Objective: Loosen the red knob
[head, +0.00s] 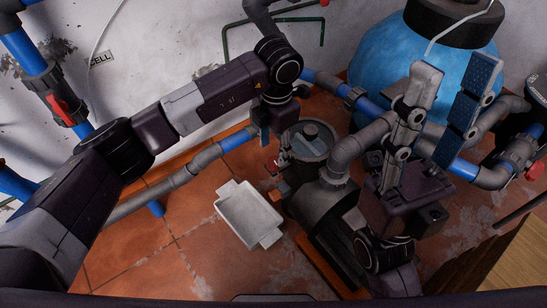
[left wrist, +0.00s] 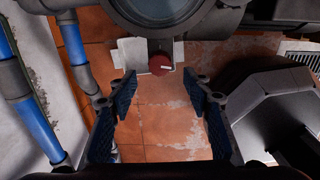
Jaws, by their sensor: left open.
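The red knob (left wrist: 160,64) shows in the left wrist view as a round red disc with a small white mark, below a dark round housing (left wrist: 155,12). In the head view a small red part (head: 272,163) at the left side of the pump's clear-lidded pot (head: 308,140) appears to be the same knob. My left gripper (left wrist: 164,88) is open and empty, with the knob showing between and just beyond its fingertips, apart from them. In the head view its fingers are mostly hidden by my wrist. My right gripper (head: 440,95) is open and empty at the right, pointing up.
A white tray (head: 248,213) lies on the tiled floor left of the pump (head: 325,205). Blue and grey pipes (head: 205,158) run beside it. A large blue tank (head: 385,55) stands behind. A red-handled valve (head: 62,105) is on the left wall. Floor tiles at lower left are clear.

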